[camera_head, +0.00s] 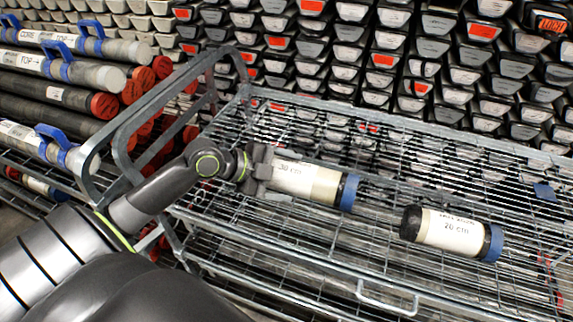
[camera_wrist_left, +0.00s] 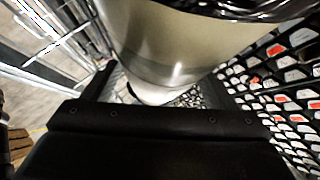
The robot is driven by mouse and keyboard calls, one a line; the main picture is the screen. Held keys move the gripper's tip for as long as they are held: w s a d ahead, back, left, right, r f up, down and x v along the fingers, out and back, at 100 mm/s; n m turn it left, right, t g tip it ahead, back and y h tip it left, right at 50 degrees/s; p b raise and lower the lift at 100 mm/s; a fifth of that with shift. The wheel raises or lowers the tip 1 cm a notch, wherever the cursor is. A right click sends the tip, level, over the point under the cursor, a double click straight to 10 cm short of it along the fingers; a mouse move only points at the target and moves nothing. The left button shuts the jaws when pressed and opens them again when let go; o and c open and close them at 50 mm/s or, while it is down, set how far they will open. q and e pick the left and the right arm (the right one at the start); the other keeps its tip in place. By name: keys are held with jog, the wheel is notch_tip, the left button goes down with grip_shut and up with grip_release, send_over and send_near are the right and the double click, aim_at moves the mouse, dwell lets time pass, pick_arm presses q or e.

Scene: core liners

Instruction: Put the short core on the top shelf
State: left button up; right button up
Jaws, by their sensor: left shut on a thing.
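My left gripper (camera_head: 262,170) is shut on the end of a core (camera_head: 308,182) with a cream label reading 30 cm and a blue cap at its right end. In the left wrist view the pale cylinder (camera_wrist_left: 185,45) fills the space between the jaws. The core is over the top wire shelf (camera_head: 340,228) of the cart; I cannot tell whether it touches the wires. A second core (camera_head: 452,232), labelled 20 cm, lies on the same shelf to the right, with a dark left end and a blue right cap. My right gripper is not in view.
A metal loop handle (camera_head: 135,125) rises at the cart's left end. Long capped cores (camera_head: 60,70) with blue clamps are stacked at the left. Rows of dark core boxes (camera_head: 400,60) with pale and orange labels stand behind. The shelf's front middle is bare.

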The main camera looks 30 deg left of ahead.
aim_at(270, 185)
pick_arm(q)
jog(key=shift+d+f, duration=0.1)
jog(key=shift+f, duration=1.75)
jog(key=o, duration=2)
jog(key=shift+s+f, duration=0.1)
jog(key=shift+f, duration=0.05)
jog(key=v, duration=0.7)
jog(key=shift+s+a, duration=0.2)
jog(key=shift+s, duration=0.05)
jog(key=shift+v, duration=1.15)
jog(key=shift+p+v, duration=0.55)
jog(key=shift+v, duration=0.55)
